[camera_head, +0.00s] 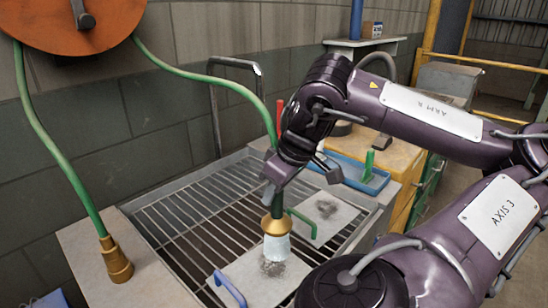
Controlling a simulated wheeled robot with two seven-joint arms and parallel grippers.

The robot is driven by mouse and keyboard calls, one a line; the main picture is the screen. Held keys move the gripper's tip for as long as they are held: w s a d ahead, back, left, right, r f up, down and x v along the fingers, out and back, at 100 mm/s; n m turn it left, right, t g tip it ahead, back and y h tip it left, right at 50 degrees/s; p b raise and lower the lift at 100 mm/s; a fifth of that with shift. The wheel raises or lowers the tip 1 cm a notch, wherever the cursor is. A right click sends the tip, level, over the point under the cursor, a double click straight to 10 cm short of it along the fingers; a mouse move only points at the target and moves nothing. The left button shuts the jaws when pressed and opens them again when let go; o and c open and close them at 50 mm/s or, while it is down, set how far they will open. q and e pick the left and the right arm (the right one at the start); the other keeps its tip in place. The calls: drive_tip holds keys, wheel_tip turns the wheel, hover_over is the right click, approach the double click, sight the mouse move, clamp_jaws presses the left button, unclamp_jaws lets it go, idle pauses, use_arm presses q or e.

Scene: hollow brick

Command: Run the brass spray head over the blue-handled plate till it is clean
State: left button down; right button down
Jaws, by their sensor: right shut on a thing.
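My right gripper (271,190) is shut on the spray head, whose brass bell (274,225) points down over the grating. A pale, whitish cone of spray (277,247) comes from the bell. The grey blue-handled plate (247,270) lies on the grating beneath it, its blue handle (230,289) at the lower left edge. A dark speckled patch (272,268) shows on this plate just under the spray. A second plate with a green handle (302,223) lies behind to the right, with a dark smudge (327,207). My left gripper is not in view.
A green hose (215,82) runs from the orange reel (75,22) towards my right gripper. Another brass nozzle (116,262) on a hose stands on the left ledge. A blue tray (348,174) sits at the right. Bare bars of the grating (185,222) lie to the left.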

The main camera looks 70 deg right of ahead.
idle(0.4)
drive_tip(key=shift+w+a, duration=0.3)
drive_tip(key=shift+a, duration=0.3)
drive_tip(key=shift+w+a, duration=0.25)
drive_tip(key=shift+a, duration=0.35)
drive_tip(key=shift+w+a+p, duration=0.15)
drive_tip(key=shift+w+a, duration=0.2)
drive_tip(key=shift+a, duration=0.45)
drive_tip(key=shift+w+a+p, duration=0.15)
drive_tip(key=shift+w+a, duration=0.2)
drive_tip(key=shift+a, duration=0.4)
drive_tip(key=shift+w+a+p, duration=0.15)
drive_tip(key=shift+w+a, duration=0.2)
drive_tip(key=shift+a, duration=0.45)
drive_tip(key=shift+s+a, duration=0.1)
drive_tip(key=shift+s+a+b, duration=0.3)
drive_tip(key=shift+s, duration=0.4)
drive_tip(key=shift+s+a+b, duration=0.3)
drive_tip(key=shift+s, duration=0.35)
drive_tip(key=shift+d, duration=0.1)
